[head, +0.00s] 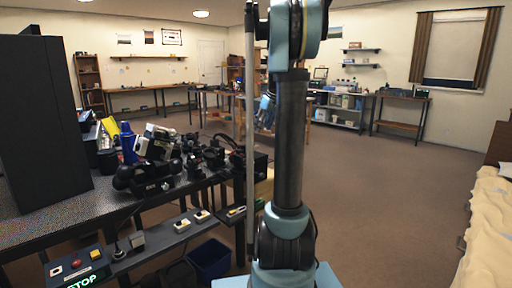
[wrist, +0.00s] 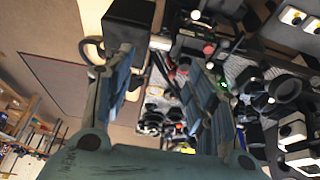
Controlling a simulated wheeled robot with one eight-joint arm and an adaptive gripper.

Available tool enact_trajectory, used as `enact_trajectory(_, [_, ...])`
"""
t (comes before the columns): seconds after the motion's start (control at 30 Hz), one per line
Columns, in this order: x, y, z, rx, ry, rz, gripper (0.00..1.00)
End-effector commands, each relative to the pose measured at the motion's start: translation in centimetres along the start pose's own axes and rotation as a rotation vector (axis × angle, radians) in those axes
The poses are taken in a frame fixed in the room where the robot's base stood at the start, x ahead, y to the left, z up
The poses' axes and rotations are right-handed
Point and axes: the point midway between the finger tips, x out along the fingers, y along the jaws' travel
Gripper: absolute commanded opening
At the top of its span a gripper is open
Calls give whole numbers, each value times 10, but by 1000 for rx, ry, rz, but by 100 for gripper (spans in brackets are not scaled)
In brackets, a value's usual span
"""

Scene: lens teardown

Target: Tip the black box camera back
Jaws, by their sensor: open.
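My gripper (wrist: 165,75) is open in the wrist view, with its two fingers spread apart. A dark box-shaped body (wrist: 130,20) lies just beyond the left fingertip; it may be the black box camera, but I cannot tell for sure. A round ring shows beside it. I cannot tell whether the finger touches it. Between the fingers I see the cluttered bench below, with nothing gripped. In the head view several black camera bodies (head: 150,175) stand on the bench, and my arm hides part of its right end.
The speckled bench (head: 60,216) carries a tall black panel (head: 40,120), a blue cup-like item (head: 128,142) and other clutter. A blue bin (head: 209,259) stands below.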

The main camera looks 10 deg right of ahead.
Motion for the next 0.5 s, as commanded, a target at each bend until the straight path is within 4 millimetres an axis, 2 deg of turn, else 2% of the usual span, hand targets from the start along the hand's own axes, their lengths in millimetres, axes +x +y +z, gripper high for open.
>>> enact_trajectory(0.1, [22, 0, -1, -1, 0, 0, 52])
enact_trajectory(0.5, [90, 0, 0, -1, 0, 0, 52])
